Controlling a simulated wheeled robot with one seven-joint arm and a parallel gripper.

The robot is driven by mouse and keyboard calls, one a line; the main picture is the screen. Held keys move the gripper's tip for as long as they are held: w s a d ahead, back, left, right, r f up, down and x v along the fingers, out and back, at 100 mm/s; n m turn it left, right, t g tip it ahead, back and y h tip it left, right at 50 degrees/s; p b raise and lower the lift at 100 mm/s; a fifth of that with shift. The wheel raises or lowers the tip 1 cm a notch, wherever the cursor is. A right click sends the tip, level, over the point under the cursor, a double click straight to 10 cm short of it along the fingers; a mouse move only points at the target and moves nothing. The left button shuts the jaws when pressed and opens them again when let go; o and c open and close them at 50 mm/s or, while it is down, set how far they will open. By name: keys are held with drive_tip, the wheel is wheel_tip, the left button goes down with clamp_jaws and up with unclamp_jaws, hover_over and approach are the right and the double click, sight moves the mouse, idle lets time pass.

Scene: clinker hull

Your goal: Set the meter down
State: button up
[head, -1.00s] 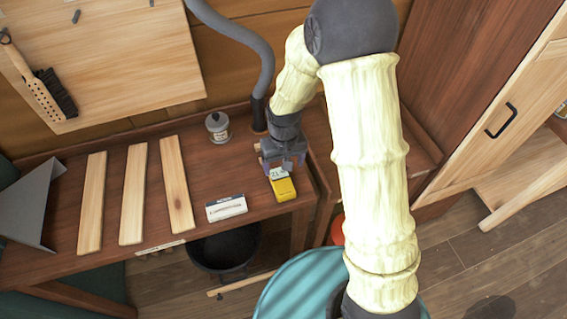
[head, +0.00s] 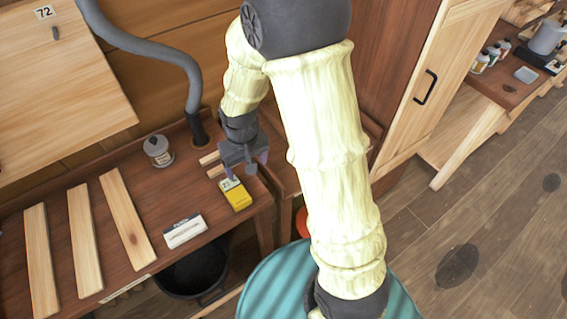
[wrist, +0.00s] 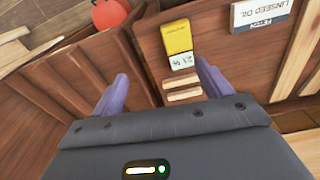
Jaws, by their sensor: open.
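The meter is a yellow block with a pale display (head: 237,195). It lies flat on the wooden workbench (head: 165,205) near the right end. In the wrist view the meter (wrist: 178,38) lies beyond the fingertips, its display reading about 21 %. My gripper (head: 247,168) is above and just behind the display end of the meter. In the wrist view my gripper (wrist: 162,72) has its two purple fingers wide apart with nothing held between them. The fingers appear clear of the meter.
A white linseed oil box (head: 185,232) lies left of the meter. Two short wooden pieces (wrist: 183,90) lie by its display end. Long planks (head: 127,218) and a lidded jar (head: 158,150) are farther left. A black bucket (head: 190,275) stands below the bench edge.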

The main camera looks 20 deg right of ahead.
drive_tip(key=s+d+r+m+t, duration=0.1)
drive_tip(key=s+d+r+m, duration=0.1)
drive_tip(key=s+d+r, duration=0.5)
drive_tip(key=shift+s+d+t, duration=0.4)
drive_tip(key=shift+s+d, duration=0.5)
drive_tip(key=shift+r, duration=0.1)
